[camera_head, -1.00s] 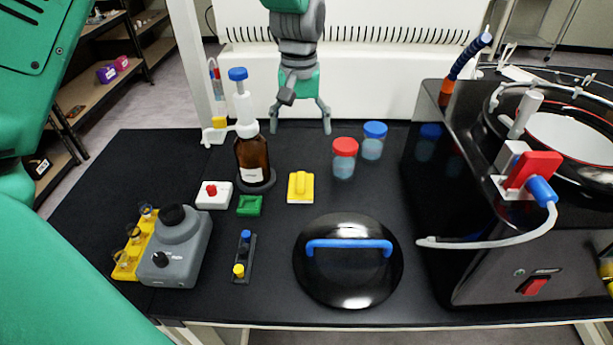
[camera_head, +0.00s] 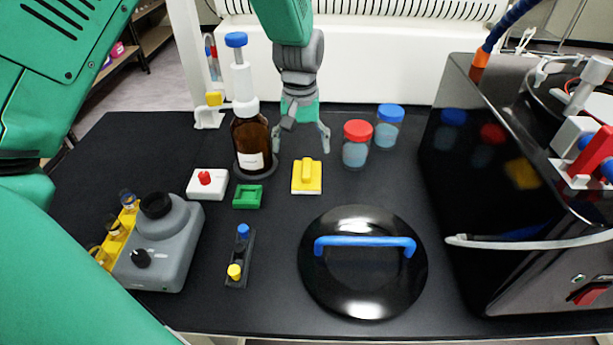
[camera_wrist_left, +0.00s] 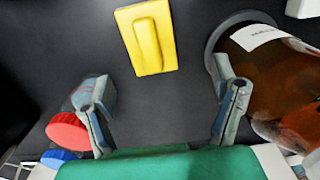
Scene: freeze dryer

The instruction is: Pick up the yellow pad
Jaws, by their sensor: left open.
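The yellow pad (camera_head: 307,178), with a raised grip bar on top, lies flat on the black table in the head view. It also shows whole at the top of the left wrist view (camera_wrist_left: 147,37). My left gripper (camera_head: 301,146) hangs just behind the pad, fingers pointing down and spread apart, with nothing between them. In the left wrist view the pad lies beyond the open fingertips (camera_wrist_left: 160,82), apart from them. My right gripper is in neither view.
A brown bottle (camera_head: 252,143) stands close left of my left gripper, and a red-capped jar (camera_head: 357,145) and blue-capped jar (camera_head: 389,126) stand to its right. A green block (camera_head: 247,196) is left of the pad. A black lid (camera_head: 365,278) lies in front.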

